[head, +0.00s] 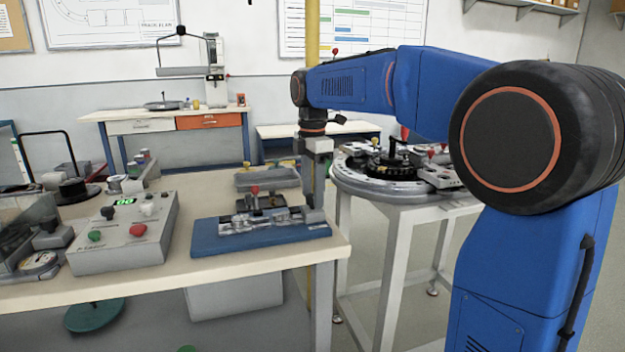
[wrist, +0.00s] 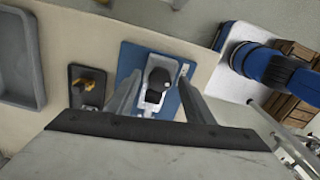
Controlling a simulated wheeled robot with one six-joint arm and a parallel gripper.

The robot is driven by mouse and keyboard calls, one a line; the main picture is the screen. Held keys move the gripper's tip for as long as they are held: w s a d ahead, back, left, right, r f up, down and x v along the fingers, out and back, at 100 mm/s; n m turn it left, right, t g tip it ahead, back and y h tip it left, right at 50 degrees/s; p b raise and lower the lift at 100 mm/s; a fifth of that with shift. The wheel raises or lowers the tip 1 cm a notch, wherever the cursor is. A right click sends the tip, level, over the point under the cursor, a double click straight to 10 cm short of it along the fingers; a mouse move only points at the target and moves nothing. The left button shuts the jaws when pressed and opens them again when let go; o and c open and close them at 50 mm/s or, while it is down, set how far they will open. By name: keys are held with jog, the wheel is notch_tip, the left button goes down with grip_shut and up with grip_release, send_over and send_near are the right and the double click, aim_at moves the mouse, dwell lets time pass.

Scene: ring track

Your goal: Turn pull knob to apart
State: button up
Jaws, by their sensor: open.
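A metal fixture (head: 262,220) lies on a blue base plate (head: 215,240) near the right end of the bench. In the wrist view a dark rounded knob (wrist: 159,77) sits on the pale fixture (wrist: 150,105) on the blue plate (wrist: 127,62). I take this to be the pull knob; no "apart" marking is legible. My gripper (head: 314,203) points down at the right end of the fixture. In the wrist view my gripper (wrist: 159,88) is open, one finger on each side of the knob. I cannot tell whether either finger touches it.
A grey control box (head: 125,235) with coloured buttons stands to the left. A grey tray (head: 267,179) and a small dark block (wrist: 88,88) are beside the blue plate. A round ring table (head: 350,180) stands behind to the right. The bench (head: 330,248) ends just right of the plate.

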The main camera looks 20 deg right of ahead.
notch_tip(320, 180, up, 17)
jog(key=shift+r, duration=0.15)
dwell(0.5)
jog(key=s+d+f+m+t, duration=0.2)
jog(key=s+f+m, duration=0.7)
jog(key=s+f, duration=0.7)
jog(key=s+d+f+m+t, duration=0.2)
jog(key=s+d+f+m, duration=0.2)
jog(key=s+f+m, duration=0.6)
jog(key=s+f, duration=0.6)
jog(key=f, duration=0.1)
jog(key=shift+s+d+f+m+t, duration=0.25)
jog(key=shift+m+t, duration=0.05)
jog(key=shift+t, duration=0.1)
